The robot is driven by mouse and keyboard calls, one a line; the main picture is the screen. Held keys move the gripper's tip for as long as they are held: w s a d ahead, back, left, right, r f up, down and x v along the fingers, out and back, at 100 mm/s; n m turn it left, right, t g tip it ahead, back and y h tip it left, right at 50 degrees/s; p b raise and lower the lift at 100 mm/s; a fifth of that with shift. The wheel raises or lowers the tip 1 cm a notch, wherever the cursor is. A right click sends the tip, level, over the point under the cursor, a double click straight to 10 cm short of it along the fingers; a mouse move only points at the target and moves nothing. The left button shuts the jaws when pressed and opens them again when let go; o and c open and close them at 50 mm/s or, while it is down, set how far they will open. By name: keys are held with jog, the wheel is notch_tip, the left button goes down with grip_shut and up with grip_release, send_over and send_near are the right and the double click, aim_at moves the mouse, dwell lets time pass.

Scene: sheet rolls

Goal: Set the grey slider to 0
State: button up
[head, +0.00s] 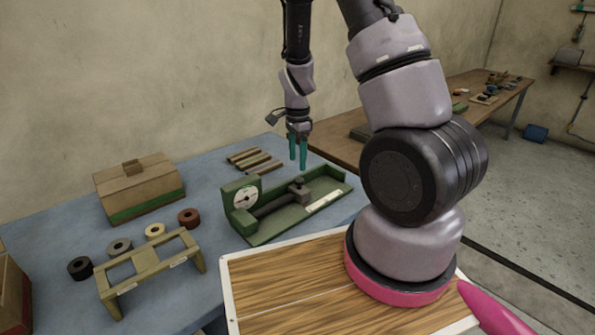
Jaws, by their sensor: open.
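The grey slider (299,188) stands on a dark rail inside a green fixture (262,232) on the blue table. The fixture has a round white dial (245,197) at its left end and a pale scale strip (323,202) along its front right. The scale marks are too small to read, so I cannot tell the slider's value. My gripper (299,167) hangs pointing down with two teal fingers. It is open and empty, apart from the slider, and appears above or behind it.
A wooden box with a green band (140,188) stands at the back left. Several rolls (155,231) lie behind a wooden stand (150,273). Wooden bars (256,160) lie behind the fixture. A wooden board (290,290) is in front.

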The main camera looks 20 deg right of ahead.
jog(key=shift+r, duration=2.1)
jog(key=s+a+r+n+t+y, duration=0.1)
jog(key=s+r+n+t, duration=0.15)
jog(key=r, duration=0.65)
jog(key=s+r+n+t+y, duration=0.1)
jog(key=s+r+n, duration=0.2)
jog(key=r, duration=0.7)
jog(key=s+r+n+t, duration=0.3)
jog(key=s+r+n, duration=0.4)
jog(key=s+r, duration=0.5)
jog(key=shift+s+t, duration=0.35)
jog(key=shift+s, duration=0.55)
